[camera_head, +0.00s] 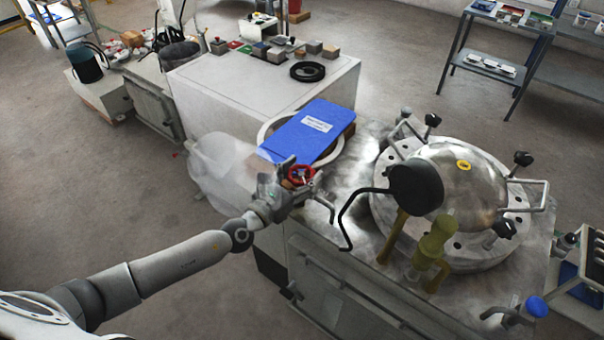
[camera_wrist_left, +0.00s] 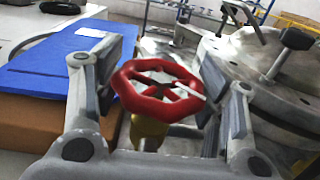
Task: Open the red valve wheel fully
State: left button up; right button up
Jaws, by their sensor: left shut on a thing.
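The red valve wheel (camera_head: 301,174) is at the near left corner of the metal worktable (camera_head: 345,215). In the left wrist view the wheel (camera_wrist_left: 158,92) fills the middle, with spokes and a brass-coloured stem (camera_wrist_left: 148,132) below it. My left gripper (camera_head: 304,178) reaches it from the left. Its two fingers (camera_wrist_left: 163,70) stand on either side of the wheel, shut on its rim. How far the valve is turned cannot be told. My right gripper is not in view.
A blue binder (camera_head: 310,131) lies just behind the wheel. A domed metal vessel (camera_head: 465,185) with clamps and a black bent handle (camera_head: 352,205) stands to the right. A white cabinet (camera_head: 235,85) stands behind. Open floor (camera_head: 130,200) lies to the left.

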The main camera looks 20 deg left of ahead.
pick_arm(q)
jog(key=shift+c, duration=0.7)
jog(key=shift+r+n+y+p, duration=0.15)
jog(key=shift+n+y+p, duration=0.25)
jog(key=shift+p, duration=0.35)
jog(key=n+t+y+p, duration=0.1)
jog(key=y+p, duration=0.2)
jog(key=shift+d+n, duration=0.1)
jog(key=shift+n, duration=0.3)
jog(key=n+y+p, duration=0.1)
jog(key=y, duration=0.2)
jog(key=shift+n, duration=0.4)
jog(key=n+y, duration=0.1)
jog(key=y, duration=0.1)
jog(key=n+y, duration=0.1)
jog(key=y, duration=0.1)
jog(key=shift+f+n, duration=0.25)
jog(key=shift+n, duration=0.05)
jog(key=n+g+y+b, duration=0.1)
jog(key=n+y, duration=0.1)
jog(key=y, duration=0.1)
jog(key=shift+n+g+y, duration=0.3)
jog(key=shift+g+y, duration=0.1)
jog(key=shift+a+n+g+y+b, duration=0.2)
jog(key=shift+n+g+y+b, duration=0.25)
jog(key=shift+y, duration=0.25)
jog(key=shift+r+n, duration=0.1)
jog(key=shift+n, duration=0.15)
